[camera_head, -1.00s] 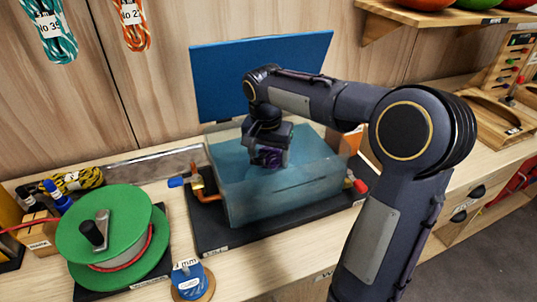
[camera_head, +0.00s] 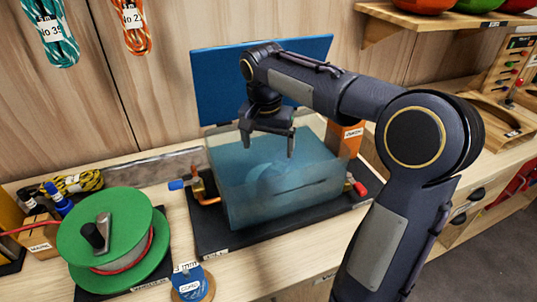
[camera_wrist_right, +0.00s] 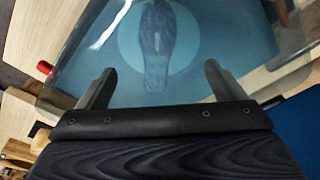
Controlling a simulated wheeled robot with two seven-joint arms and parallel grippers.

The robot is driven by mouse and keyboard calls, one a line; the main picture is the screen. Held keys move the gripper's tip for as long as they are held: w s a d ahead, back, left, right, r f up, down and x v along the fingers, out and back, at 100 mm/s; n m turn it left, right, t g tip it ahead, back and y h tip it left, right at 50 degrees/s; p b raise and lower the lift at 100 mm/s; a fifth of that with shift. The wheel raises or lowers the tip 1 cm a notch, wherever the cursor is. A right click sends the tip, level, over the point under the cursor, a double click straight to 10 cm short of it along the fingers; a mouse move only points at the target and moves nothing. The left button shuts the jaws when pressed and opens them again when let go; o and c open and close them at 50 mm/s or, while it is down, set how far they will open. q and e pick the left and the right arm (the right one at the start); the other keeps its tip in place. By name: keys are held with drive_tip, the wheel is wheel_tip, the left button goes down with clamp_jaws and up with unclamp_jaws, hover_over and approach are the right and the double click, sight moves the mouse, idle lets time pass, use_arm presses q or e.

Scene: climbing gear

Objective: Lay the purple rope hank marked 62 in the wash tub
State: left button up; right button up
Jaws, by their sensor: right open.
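The wash tub (camera_head: 240,205) is a clear-walled tank of blue water in the middle of the bench. My right gripper (camera_head: 268,147) is open above the tub, pointing down, with nothing between its fingers. In the right wrist view, a looped rope hank (camera_wrist_right: 157,45) lies under the water, apart from the open fingers (camera_wrist_right: 160,72). Through the water it looks grey-blue, and its mark cannot be read. In the head view it is only a faint shape in the tub. My left gripper is not in view.
A blue panel (camera_head: 225,85) stands upright behind the tub. A green reel (camera_head: 125,225) and a small blue spool (camera_head: 190,283) stand to its left. An orange box (camera_head: 346,135) stands behind its right side. Rope hanks (camera_head: 52,38) hang on the wall.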

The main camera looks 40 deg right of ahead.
wheel_tip(320, 180, up, 6)
drive_tip(key=s+a+f+n+t+y, duration=0.2)
drive_tip(key=s+a+f+n, duration=0.2)
drive_tip(key=s, duration=0.6)
drive_tip(key=s+a+f+n+t+y, duration=0.2)
drive_tip(key=s+a+f+n, duration=0.3)
drive_tip(key=s+a+f, duration=0.3)
drive_tip(key=s+f+y, duration=0.1)
drive_tip(key=s, duration=0.2)
drive_tip(key=shift+s+a+t+p, duration=0.2)
drive_tip(key=shift+t+p, duration=0.1)
drive_tip(key=shift+t, duration=0.1)
drive_tip(key=shift+r, duration=0.1)
